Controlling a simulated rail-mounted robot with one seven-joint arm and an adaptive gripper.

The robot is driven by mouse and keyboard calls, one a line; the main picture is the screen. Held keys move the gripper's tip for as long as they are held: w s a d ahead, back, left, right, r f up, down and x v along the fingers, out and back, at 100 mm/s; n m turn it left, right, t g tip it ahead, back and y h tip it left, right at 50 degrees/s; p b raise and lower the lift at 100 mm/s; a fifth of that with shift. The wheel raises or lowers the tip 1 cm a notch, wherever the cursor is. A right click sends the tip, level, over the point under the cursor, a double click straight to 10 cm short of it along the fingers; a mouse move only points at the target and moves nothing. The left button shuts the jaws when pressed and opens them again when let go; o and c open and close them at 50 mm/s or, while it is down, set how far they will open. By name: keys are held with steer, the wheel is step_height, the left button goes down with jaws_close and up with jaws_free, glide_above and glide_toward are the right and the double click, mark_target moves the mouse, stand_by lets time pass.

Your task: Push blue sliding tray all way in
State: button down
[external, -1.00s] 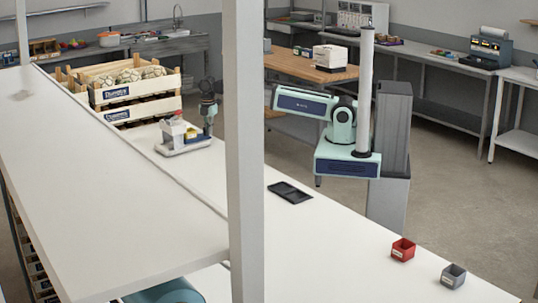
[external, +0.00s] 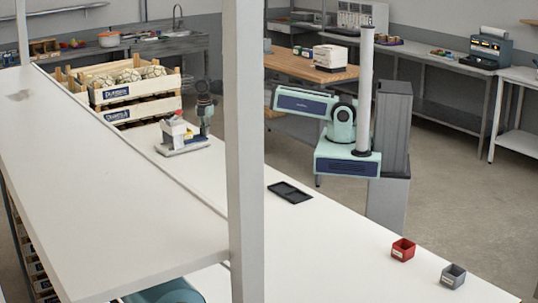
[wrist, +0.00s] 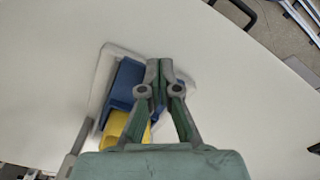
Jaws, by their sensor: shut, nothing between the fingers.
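The blue sliding tray (wrist: 123,84) lies on a pale base plate (wrist: 102,62), with a yellow block (wrist: 117,126) beside it. In the external view the same fixture (external: 184,148) stands on the white bench. My gripper (wrist: 160,64) is shut and empty, its fingertips at the right side of the blue tray in the wrist view. I cannot tell whether they touch it. The gripper hides the right part of the fixture. In the external view a post hides part of my arm, and the tray's travel is too small to read.
The white bench (external: 330,237) is mostly clear. Wooden crates (external: 125,88) stand behind the fixture. A post (external: 245,150) rises in front.

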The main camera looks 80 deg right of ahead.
mark_target(198, 137)
steer(key=shift+w+a, duration=0.35)
steer(key=shift+a, duration=0.1)
steer(key=shift+w+a, duration=0.1)
stand_by(0.4)
steer(key=shift+w+a+p, duration=0.4)
steer(key=shift+w+a, duration=0.5)
steer(key=shift+a, duration=0.15)
steer(key=shift+w+a, duration=0.35)
stand_by(0.4)
steer(key=shift+s+d+p, duration=0.3)
stand_by(0.5)
steer(key=shift+r+p, duration=2.3)
steer(key=shift+r, duration=1.2)
